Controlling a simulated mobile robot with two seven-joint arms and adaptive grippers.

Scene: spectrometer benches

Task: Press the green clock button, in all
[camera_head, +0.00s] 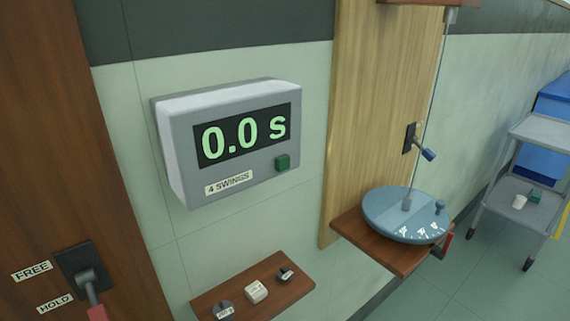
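The clock (232,137) is a grey box on the pale tiled wall, left of centre in the head view. Its dark display (243,135) reads 0.0 s in green digits, and a label (228,183) below reads 4 SWINGS. Neither of my grippers shows in this view.
A blue disc (405,214) on a rod rests at a wooden shelf on the right. A red-handled lever (88,281) by FREE and HOLD labels is lower left. A grey trolley (545,130) stands far right.

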